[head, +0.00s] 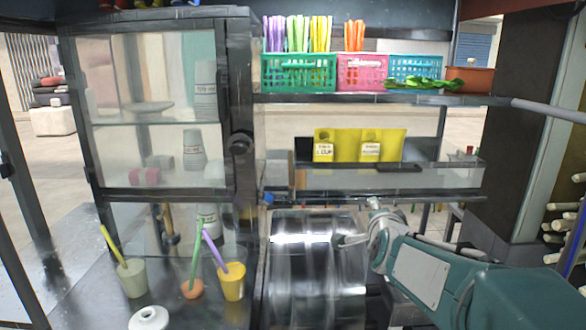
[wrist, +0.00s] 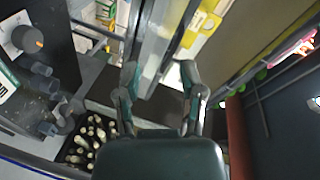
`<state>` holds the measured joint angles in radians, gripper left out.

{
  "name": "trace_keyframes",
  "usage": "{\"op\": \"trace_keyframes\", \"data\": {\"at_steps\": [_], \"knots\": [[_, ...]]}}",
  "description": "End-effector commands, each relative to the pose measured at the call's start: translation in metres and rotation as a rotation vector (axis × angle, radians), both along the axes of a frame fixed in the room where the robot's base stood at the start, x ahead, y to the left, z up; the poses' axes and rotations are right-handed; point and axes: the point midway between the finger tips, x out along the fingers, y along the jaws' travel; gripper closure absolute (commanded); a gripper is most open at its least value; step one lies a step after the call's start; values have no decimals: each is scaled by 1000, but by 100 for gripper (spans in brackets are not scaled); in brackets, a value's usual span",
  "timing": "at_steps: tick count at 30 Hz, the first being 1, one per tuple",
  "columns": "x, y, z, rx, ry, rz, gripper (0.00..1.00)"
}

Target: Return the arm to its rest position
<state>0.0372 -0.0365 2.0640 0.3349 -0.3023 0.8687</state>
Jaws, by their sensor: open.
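My arm (head: 425,278) reaches in from the lower right of the head view, teal with a pale panel. The arm is stretched out over the press area.
A glass cabinet (head: 160,120) with stacked cups stands left. Cups with straws, one yellow (head: 232,285), stand on the counter below. A shelf (head: 380,98) holds colored baskets (head: 298,75). A dark post (head: 505,130) and pale canes (head: 565,207) are right.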

Motion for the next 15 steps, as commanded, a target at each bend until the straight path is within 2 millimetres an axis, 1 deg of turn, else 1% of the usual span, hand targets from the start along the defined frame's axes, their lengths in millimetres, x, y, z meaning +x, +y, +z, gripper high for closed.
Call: {"op": "trace_keyframes", "data": {"at_steps": [1, 5, 7, 11, 12, 14, 15], "knots": [[-21, 9, 0, -67, 63, 50, 49], [-74, 27, -16, -256, 242, 193, 49], [-106, 35, -27, -359, 337, 273, 49], [-168, 43, -49, -550, 503, 430, 49], [-189, 45, -57, -605, 554, 480, 49], [-219, 45, -69, -689, 629, 557, 49], [-239, 45, -77, -739, 675, 606, 49]]}}
